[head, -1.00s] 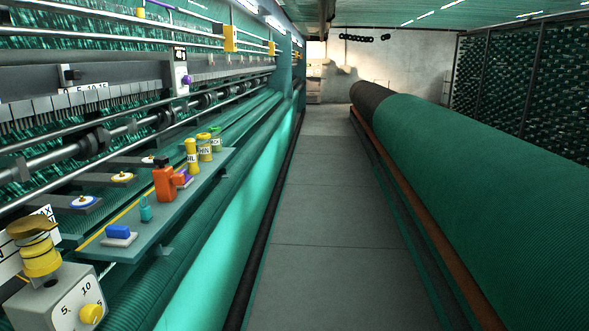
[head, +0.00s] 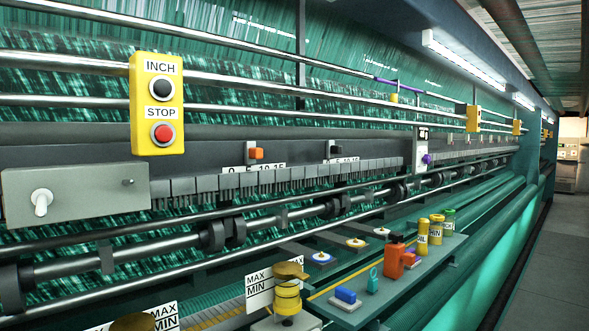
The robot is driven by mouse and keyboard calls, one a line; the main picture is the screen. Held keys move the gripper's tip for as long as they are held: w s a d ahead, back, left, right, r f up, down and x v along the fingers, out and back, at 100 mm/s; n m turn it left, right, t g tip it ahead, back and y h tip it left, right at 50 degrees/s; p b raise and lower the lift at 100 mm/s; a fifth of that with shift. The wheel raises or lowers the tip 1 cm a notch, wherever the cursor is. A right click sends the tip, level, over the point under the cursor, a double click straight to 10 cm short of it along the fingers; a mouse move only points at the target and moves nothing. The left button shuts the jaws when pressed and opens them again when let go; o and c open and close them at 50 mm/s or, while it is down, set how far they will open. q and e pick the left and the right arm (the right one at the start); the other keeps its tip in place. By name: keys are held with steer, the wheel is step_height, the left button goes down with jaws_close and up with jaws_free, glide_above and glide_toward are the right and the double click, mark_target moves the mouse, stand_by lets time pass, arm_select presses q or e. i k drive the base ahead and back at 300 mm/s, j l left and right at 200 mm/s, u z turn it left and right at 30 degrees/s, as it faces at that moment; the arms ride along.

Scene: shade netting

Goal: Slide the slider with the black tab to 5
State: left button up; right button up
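The slider with the black tab (head: 335,150) is on the dark rail of the machine, right of the picture's middle. Its white scale plate (head: 349,160) shows small numbers that look like 5, 10 and 15. The black tab stands toward the left end of this scale, and the exact reading is too small to tell. A second slider with an orange tab (head: 256,154) sits to its left, over a plate (head: 270,167) with 0, 10 and 15 readable. Neither of my grippers is in view.
A yellow INCH/STOP box (head: 158,104) hangs at the left, above a grey box with a white switch (head: 41,202). Long metal bars (head: 260,86) run across the front. The aisle (head: 555,265) is clear at right.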

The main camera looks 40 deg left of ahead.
mark_target(331, 149)
steer(key=u, duration=1.55)
steer(key=i+l, duration=0.25)
steer(key=l, duration=0.25)
steer(key=u, duration=0.05)
